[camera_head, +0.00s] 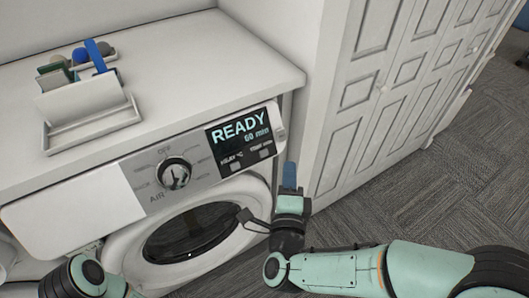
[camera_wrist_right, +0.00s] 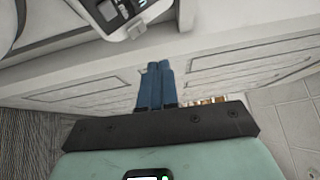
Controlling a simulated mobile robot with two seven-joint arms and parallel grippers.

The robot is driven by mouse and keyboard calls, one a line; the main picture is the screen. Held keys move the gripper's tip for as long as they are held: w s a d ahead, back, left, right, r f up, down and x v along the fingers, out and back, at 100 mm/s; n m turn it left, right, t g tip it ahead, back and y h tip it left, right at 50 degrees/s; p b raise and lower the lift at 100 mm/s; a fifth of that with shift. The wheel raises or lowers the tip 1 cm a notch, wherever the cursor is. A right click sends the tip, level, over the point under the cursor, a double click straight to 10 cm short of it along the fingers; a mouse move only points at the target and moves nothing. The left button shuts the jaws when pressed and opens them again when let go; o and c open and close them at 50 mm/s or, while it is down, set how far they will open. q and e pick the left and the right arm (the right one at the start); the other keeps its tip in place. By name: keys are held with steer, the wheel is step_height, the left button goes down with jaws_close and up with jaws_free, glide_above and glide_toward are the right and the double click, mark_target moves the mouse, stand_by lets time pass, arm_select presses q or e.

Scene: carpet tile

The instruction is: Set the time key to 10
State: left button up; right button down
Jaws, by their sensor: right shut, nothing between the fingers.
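The machine's dark display (camera_head: 238,138) reads READY and 60 min. Below its text are two small keys with small labels. The right one (camera_head: 265,154) appears to be the time key, and the left one (camera_head: 236,167) has a label hard to read. My right gripper (camera_head: 289,175) has blue fingers, shut and empty, just right of and below the panel's right end, apart from the keys. In the right wrist view the shut fingers (camera_wrist_right: 155,82) point toward the white fronts. The panel corner (camera_wrist_right: 125,12) shows at the top. My left gripper is out of view.
A dial (camera_head: 174,174) sits left of the display, above the round door (camera_head: 190,232). A white holder (camera_head: 92,102) with small items stands on top. A white paneled cabinet (camera_head: 350,100) is close on the right. Carpet (camera_head: 440,190) lies open in front.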

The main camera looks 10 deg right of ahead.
mark_target(264, 153)
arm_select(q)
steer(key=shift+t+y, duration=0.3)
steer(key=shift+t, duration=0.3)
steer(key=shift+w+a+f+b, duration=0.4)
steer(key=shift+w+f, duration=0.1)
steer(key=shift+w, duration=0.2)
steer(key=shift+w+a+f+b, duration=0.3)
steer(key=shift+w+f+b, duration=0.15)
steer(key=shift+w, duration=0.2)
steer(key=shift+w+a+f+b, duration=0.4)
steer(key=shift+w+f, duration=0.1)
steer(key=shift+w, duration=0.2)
arm_select(e)
steer(key=w+a+f, duration=0.2)
steer(key=w+f, duration=0.2)
steer(key=w, duration=0.3)
steer(key=shift+a, duration=0.3)
steer(key=shift+w, duration=0.1)
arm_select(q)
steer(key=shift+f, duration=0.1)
arm_select(e)
steer(key=shift+w, duration=0.1)
arm_select(q)
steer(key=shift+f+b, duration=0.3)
steer(key=shift+b, duration=0.05)
arm_select(e)
steer(key=shift+w+a+f, duration=0.1)
steer(key=shift+w+f, duration=0.05)
steer(key=shift+w, duration=0.1)
